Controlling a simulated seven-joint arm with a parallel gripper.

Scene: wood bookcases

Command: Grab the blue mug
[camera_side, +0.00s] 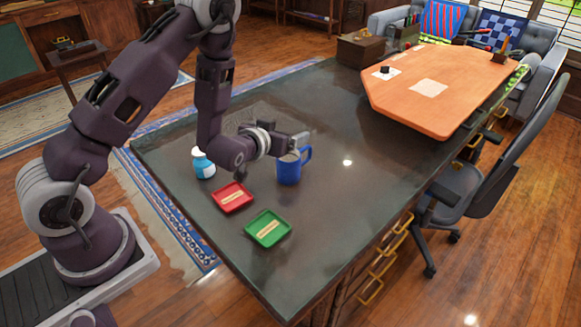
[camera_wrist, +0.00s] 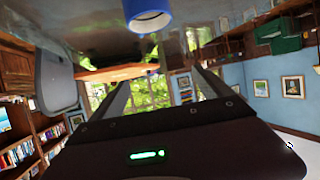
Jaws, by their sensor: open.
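The blue mug (camera_side: 289,170) stands upright on the dark tabletop in the side view, with its handle towards the right. Part of it also shows at the top edge of the wrist view (camera_wrist: 148,18), outside the space between my fingers. My gripper (camera_side: 302,138) is roughly horizontal by the mug's upper rim and overlaps it in the side view; I cannot tell whether they touch. In the wrist view my gripper (camera_wrist: 165,82) has its two fingers spread, with nothing between them.
On the dark table (camera_side: 330,220) a blue bottle with a white cap (camera_side: 203,165), a red tray (camera_side: 232,197) and a green tray (camera_side: 268,229) stand left of and in front of the mug. An orange board (camera_side: 440,105) covers the far end. The tabletop right of the mug is clear.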

